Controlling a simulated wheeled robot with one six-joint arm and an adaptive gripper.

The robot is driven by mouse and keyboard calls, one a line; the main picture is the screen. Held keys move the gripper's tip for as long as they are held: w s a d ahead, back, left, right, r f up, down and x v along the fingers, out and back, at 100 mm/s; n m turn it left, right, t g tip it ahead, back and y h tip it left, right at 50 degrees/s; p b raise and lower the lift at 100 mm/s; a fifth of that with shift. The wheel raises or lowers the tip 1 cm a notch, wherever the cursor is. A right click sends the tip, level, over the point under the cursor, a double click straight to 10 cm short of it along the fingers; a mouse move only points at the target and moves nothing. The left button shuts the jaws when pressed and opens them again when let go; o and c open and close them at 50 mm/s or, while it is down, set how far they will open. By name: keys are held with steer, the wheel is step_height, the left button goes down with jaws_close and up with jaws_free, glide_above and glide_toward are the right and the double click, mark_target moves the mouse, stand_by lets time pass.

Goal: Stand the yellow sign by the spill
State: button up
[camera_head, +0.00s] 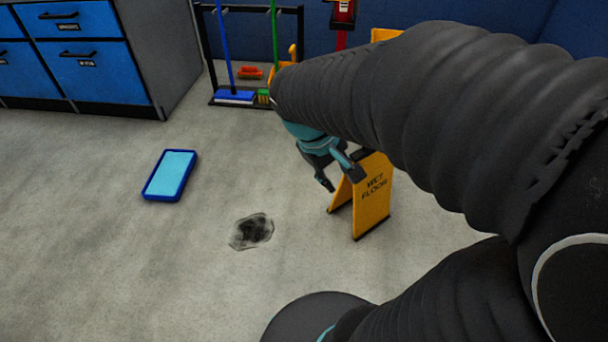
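The yellow sign (376,197) reads "WET FLOOR" and stands upright on the floor with its two panels spread apart. The spill (252,231) is a dark patch on the floor, to the left of the sign and a little nearer to me, with bare floor between them. My gripper (341,181) is at the upper left of the sign, pointing down. Its two fingers are apart, and one overlaps the sign's upper left edge in the picture. I cannot tell whether it touches the sign. My arm hides part of the sign's top.
A blue tray-like object (170,175) with a light blue face lies on the floor at left. Blue drawer cabinets (95,70) stand at the back left. A rack with a blue broom (234,95) stands by the back wall, near an orange item (250,72). Floor around the spill is clear.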

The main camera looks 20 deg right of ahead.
steer(key=s+a+r+m+t+y, duration=0.2)
steer(key=s+a+r+t+y, duration=0.2)
steer(key=a, duration=0.4)
step_height(320, 180, up, 2)
steer(key=shift+s+m+t, duration=0.3)
steer(key=shift+s+t, duration=0.4)
steer(key=shift+s, duration=0.1)
